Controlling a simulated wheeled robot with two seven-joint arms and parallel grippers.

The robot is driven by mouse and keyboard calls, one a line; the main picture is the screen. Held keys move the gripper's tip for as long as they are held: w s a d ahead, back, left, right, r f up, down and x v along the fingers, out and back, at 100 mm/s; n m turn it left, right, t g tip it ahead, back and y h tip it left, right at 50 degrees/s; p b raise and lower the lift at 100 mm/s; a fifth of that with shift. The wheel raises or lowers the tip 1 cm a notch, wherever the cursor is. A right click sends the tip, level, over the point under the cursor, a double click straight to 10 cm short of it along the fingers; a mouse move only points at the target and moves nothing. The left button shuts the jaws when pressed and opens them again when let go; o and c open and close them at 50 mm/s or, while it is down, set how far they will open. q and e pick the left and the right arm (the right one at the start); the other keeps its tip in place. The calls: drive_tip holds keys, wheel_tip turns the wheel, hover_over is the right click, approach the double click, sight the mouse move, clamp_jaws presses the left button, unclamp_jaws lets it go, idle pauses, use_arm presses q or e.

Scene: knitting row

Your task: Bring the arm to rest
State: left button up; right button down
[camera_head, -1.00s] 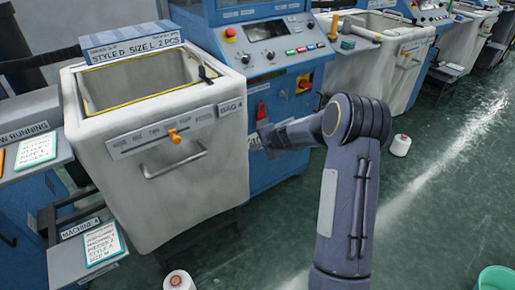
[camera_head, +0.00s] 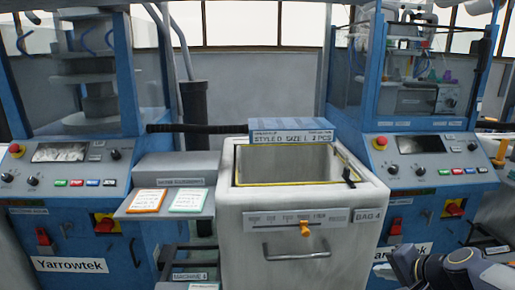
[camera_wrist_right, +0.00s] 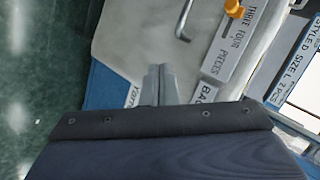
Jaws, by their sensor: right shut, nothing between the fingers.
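My right arm shows at the lower right of the head view, with its right gripper (camera_head: 398,262) in front of the right-hand blue machine, beside the lower right of the grey bag bin (camera_head: 335,245). In the right wrist view, the two grey fingers (camera_wrist_right: 160,84) are together and empty. The bin's pale front (camera_wrist_right: 140,35) lies beyond them, and I cannot tell the exact gap. My left gripper is not in view.
The bin has an orange slider (camera_head: 305,229) and a metal handle (camera_head: 296,252). Blue knitting machines with panels (camera_head: 65,170) stand on both sides. A shelf at left holds an orange-edged card (camera_head: 147,201) and a green-edged card (camera_head: 188,201). Green floor (camera_wrist_right: 40,90) shows in the wrist view.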

drive_tip(key=s+a+f+n+g, duration=0.15)
drive_tip(key=s+a+n, duration=0.35)
drive_tip(key=s, duration=0.7)
drive_tip(key=s+a+n+g, duration=0.2)
drive_tip(key=s+a+n, duration=0.25)
drive_tip(key=s, duration=0.65)
wheel_tip(320, 180, up, 12)
drive_tip(key=s+p, duration=0.1)
drive_tip(key=p, duration=1.1)
drive_tip(key=shift+a, duration=0.25)
